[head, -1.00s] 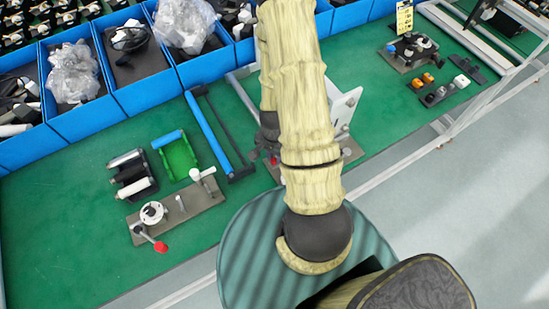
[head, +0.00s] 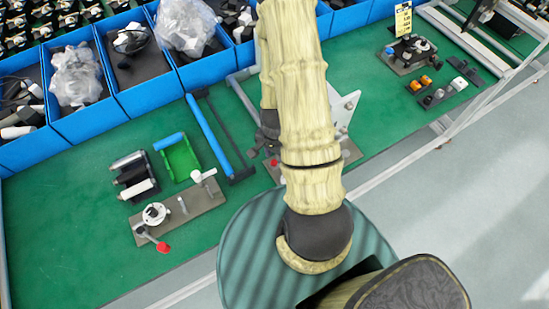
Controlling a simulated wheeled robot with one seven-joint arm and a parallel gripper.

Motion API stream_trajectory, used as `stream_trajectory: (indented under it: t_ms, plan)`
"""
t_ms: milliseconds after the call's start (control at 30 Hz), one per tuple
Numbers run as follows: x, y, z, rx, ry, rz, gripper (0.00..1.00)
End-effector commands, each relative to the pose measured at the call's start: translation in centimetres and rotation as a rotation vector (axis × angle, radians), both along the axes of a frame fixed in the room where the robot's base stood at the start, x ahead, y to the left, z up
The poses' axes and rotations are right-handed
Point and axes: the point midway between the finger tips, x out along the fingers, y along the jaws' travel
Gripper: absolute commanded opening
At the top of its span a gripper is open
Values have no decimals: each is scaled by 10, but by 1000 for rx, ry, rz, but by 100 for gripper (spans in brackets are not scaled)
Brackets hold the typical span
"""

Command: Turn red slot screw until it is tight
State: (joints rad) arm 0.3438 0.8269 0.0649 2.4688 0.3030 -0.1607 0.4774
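A small red spot (head: 274,162), possibly the red slot screw, shows just left of my arm on a grey base plate (head: 352,154). It is too small to make out a slot. A white upright bracket (head: 344,112) stands on this plate, partly hidden behind my arm. The dark end of my arm, which looks like my gripper (head: 268,128), points down above the red spot. My forearm covers most of it. Its fingertips and any contact with the screw cannot be made out.
A grey plate (head: 206,197) with a red-knobbed crank (head: 163,247) lies at left. A green tray (head: 181,160) and a blue-handled frame (head: 208,132) are near it. Blue bins (head: 95,115) line the back. Switch parts (head: 410,53) sit at right. The green mat's front left is clear.

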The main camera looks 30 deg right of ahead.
Motion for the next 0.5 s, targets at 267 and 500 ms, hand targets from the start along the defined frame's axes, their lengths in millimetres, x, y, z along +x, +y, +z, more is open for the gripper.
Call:
stream_trajectory:
  t_ms: [267,500]
  plan:
    - [0,0,21,0,1,0,35]
    - [0,0,28,0,1,0,35]
